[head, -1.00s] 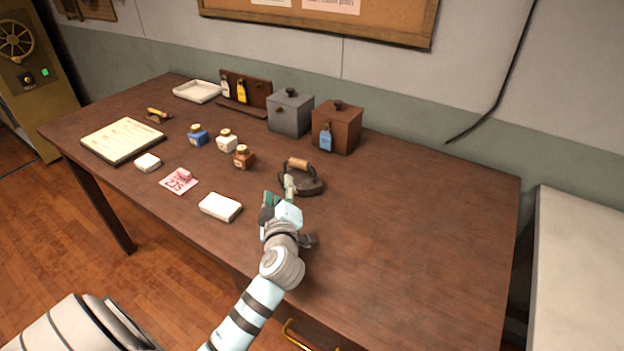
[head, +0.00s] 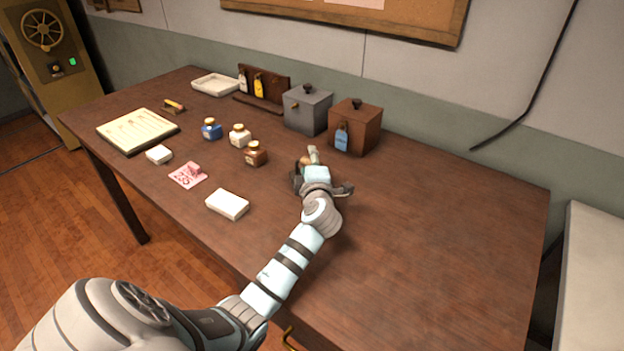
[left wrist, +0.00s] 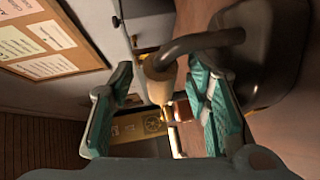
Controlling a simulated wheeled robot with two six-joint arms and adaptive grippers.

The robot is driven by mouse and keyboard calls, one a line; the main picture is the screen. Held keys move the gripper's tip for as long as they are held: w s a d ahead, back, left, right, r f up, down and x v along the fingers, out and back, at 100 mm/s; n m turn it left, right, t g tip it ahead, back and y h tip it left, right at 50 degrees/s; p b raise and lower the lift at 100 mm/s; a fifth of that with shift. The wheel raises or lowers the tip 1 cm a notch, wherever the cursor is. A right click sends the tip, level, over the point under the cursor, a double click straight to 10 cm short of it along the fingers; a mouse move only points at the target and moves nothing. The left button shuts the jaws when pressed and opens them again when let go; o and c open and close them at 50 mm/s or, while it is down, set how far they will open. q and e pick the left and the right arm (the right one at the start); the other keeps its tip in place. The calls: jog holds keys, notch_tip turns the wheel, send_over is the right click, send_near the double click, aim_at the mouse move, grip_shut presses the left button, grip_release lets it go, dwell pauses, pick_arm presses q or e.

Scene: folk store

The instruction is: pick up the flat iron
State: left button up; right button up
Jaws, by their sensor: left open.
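The flat iron has a dark metal body and a wooden handle on a curved dark bracket. In the head view my left gripper (head: 306,166) is over it and hides most of it; only a bit of the wooden handle (head: 304,160) shows. In the left wrist view the iron's body (left wrist: 272,50) fills the upper right. Its handle (left wrist: 158,84) lies between the two spread green-padded fingers of the left gripper (left wrist: 158,80). The gripper is open, and I cannot tell whether a finger touches the handle. My right gripper is not in view.
A brown lidded box (head: 356,128) and a grey one (head: 307,110) stand just behind the iron. Ink bottles, including a brown one (head: 255,154), stand to its left. A white block (head: 227,204) lies front left. The table's right side (head: 440,230) is clear.

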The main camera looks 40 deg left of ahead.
pick_arm(q)
jog(key=shift+w+a+f, duration=0.15)
jog(key=shift+a, duration=0.1)
jog(key=shift+d, duration=0.1)
grip_shut()
jog(key=shift+r, duration=0.2)
